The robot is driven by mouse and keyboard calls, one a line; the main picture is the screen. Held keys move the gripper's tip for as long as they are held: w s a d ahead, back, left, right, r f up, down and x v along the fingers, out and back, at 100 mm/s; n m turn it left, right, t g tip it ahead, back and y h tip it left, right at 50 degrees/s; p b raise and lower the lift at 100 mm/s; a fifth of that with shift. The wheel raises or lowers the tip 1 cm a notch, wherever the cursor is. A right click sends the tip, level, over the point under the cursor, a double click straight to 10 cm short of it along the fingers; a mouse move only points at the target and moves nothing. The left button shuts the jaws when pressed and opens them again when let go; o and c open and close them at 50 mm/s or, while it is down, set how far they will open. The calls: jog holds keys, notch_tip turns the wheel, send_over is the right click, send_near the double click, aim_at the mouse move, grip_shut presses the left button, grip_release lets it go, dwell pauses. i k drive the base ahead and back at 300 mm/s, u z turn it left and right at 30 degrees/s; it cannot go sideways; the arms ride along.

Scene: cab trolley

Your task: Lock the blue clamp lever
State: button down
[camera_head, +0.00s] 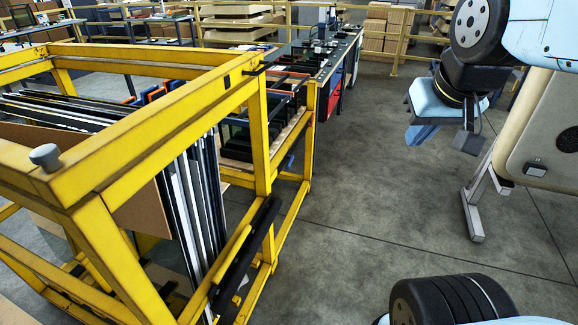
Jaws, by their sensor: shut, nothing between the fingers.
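A yellow-framed trolley (110,195) fills the left of the head view. It holds upright dark and white panels (190,200) and a brown board. A black padded bar (248,245) runs slantwise along its near right side. I cannot make out a blue clamp lever for certain; a small blue patch (289,162) shows low by the far right post, too small to identify. My gripper (421,134) hangs at the upper right at the end of my light-blue arm, well apart from the trolley. It is shut and empty.
A grey knob (44,156) tops the trolley's near corner. Bare grey floor (370,170) lies right of the trolley. A long workbench (335,60), yellow railings (400,50) and stacked cartons (385,30) stand behind. A beige cabinet-like body on a metal leg (474,215) is at right.

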aim_at(291, 157)
jog(key=i, duration=0.85)
jog(key=z, duration=0.05)
